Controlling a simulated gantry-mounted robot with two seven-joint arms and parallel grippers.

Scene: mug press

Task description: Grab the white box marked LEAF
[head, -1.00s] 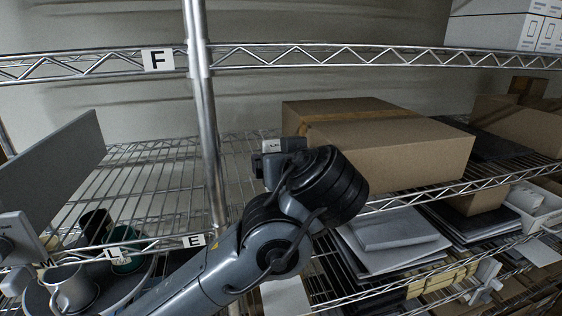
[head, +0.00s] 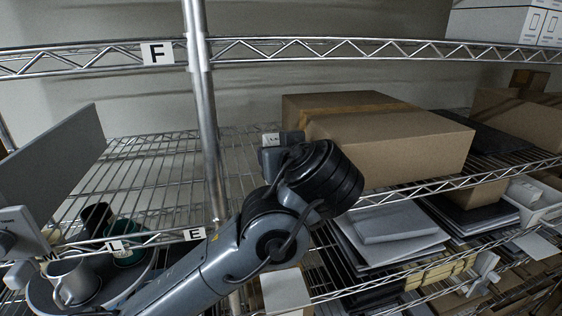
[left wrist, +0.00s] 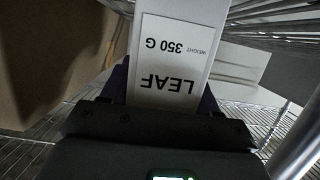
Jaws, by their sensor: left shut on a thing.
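The white box marked LEAF (left wrist: 172,62) fills the top middle of the left wrist view, its label upside down and reading 350 G. My left gripper (left wrist: 165,92) is shut on it, with dark fingers at either side of the box. My left wrist hides most of the fingers there. My right gripper is not in view.
The large cardboard box (head: 395,143) stands right beside the wrist. A metal post (head: 206,120) rises to the left. Bare wire shelf (head: 160,170) lies left of the post. Mugs (head: 76,282) stand at lower left. Grey flat items (head: 400,238) lie on the shelf below.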

